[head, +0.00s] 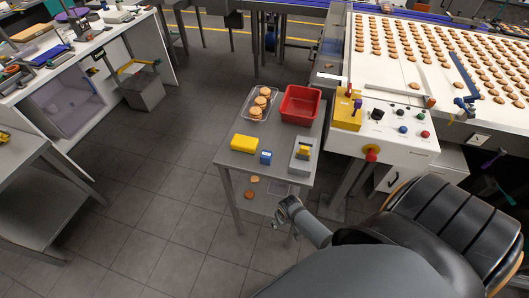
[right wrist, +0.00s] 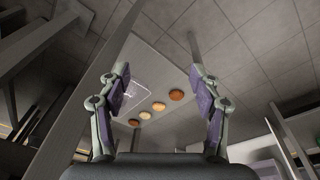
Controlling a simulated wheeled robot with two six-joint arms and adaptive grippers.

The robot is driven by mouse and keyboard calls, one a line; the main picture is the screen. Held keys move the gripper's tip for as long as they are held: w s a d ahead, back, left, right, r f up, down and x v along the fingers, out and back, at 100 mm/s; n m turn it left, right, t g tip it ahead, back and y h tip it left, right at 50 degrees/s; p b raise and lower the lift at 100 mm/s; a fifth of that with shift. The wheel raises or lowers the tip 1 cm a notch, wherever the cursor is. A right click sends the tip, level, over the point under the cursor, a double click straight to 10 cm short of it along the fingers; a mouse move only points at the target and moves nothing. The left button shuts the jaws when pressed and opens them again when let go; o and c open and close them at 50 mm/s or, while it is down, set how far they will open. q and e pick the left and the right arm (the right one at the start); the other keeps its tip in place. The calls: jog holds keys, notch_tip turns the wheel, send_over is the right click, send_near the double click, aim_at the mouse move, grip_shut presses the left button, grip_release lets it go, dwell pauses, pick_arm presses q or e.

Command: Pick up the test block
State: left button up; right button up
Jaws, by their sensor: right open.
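A small blue block with a pale label (head: 265,157) stands near the front edge of the small grey table (head: 232,160). A yellow block (head: 244,143) lies to its left. A grey holder (head: 296,163) with a yellow piece (head: 304,151) in it stands to its right. I cannot tell for certain which is the test block. My right gripper (head: 283,211) is low in front of the table, apart from these things. In the right wrist view my right gripper (right wrist: 160,85) is open and empty, its fingers wide apart. My left gripper is not in view.
A red bin (head: 317,104) and a clear tray (head: 248,108) of biscuits stand at the table's back. Several biscuits (right wrist: 176,95) lie on the lower shelf.

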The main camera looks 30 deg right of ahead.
jog(key=w+a+r, duration=0.1)
jog(key=w+r, duration=0.4)
jog(key=r, duration=0.5)
notch_tip(320, 180, up, 24)
jog(key=m+g+p, duration=0.2)
jog(key=m, duration=0.6)
send_over(266, 154)
jog(key=shift+s+d+y, duration=0.1)
jog(key=shift+y, duration=0.3)
notch_tip(266, 154, down, 5)
jog(key=b, duration=0.5)
jog(key=shift+f, duration=0.2)
notch_tip(266, 154, down, 5)
jog(key=b, duration=0.5)
jog(key=shift+f+b, duration=0.15)
jog(key=shift+b, duration=0.2)
jog(key=shift+w, duration=0.2)
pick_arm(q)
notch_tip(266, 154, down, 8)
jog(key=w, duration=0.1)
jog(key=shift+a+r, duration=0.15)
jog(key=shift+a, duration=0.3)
pick_arm(e)
jog(key=shift+c, duration=0.4)
